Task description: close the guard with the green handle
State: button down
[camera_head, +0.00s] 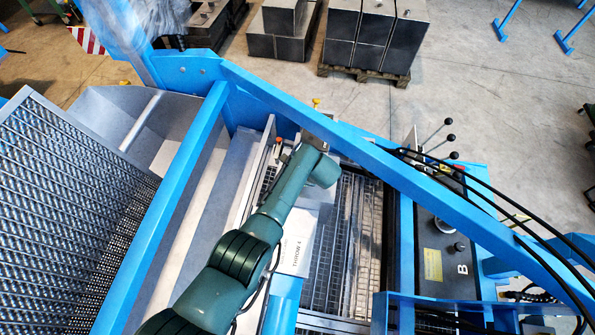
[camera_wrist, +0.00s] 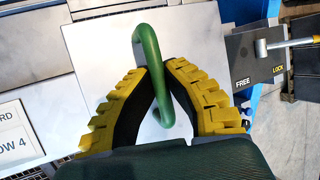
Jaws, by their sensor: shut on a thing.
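In the wrist view, the green handle (camera_wrist: 148,50) is a bent bar fixed to a pale grey metal plate, the guard (camera_wrist: 95,45). My gripper (camera_wrist: 158,75) has yellow ribbed fingers that meet around the handle, one on each side. The lower part of the handle runs down between the fingers. In the head view my dark green arm reaches into the blue machine frame, and its wrist end (camera_head: 318,165) hides the handle. From these views I cannot tell how far the guard is open.
A small lever panel marked FREE and LOCK (camera_wrist: 258,72) stands right of the guard. A blue beam (camera_head: 300,115) crosses diagonally close to my wrist. A wire mesh deck (camera_head: 345,250) lies right of my arm. Black-knobbed levers (camera_head: 437,133) and a panel marked B (camera_head: 445,260) are further right.

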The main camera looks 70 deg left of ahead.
jog(key=c, duration=1.1)
grip_release()
jog(key=shift+a, duration=0.1)
jog(key=shift+w+r, duration=0.1)
jog(key=v, duration=1.2)
